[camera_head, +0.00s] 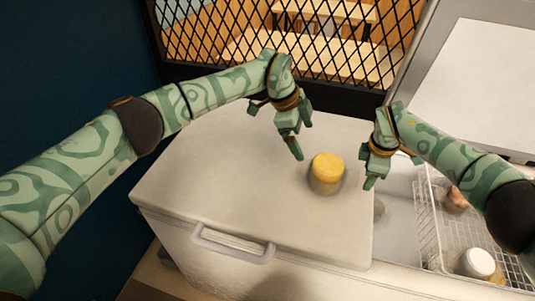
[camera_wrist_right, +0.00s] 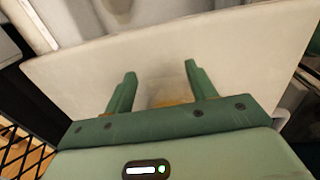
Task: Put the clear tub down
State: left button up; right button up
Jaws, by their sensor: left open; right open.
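A small clear tub with yellow contents or a yellow top (camera_head: 327,172) stands upright on the closed white lid (camera_head: 230,170) of the chest. My left gripper (camera_head: 299,142) is open, just to the left of and behind the tub, and looks apart from it. My right gripper (camera_head: 372,172) is open, to the right of the tub with a gap between them. In the right wrist view a blurred tan and yellow patch (camera_wrist_right: 172,98), probably the tub, shows between the two spread green fingers (camera_wrist_right: 158,85). Neither gripper holds anything.
The chest's open right side holds a white wire basket (camera_head: 440,240) with a white-lidded jar (camera_head: 476,263) and a brownish item (camera_head: 457,199). A handle (camera_head: 232,243) sits on the lid's front. Black mesh (camera_head: 290,40) stands behind. The lid's left and front are clear.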

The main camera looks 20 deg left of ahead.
notch_tip(320, 180, up, 9)
jog(key=s, duration=0.1)
jog(key=shift+s, duration=0.1)
dwell(0.4)
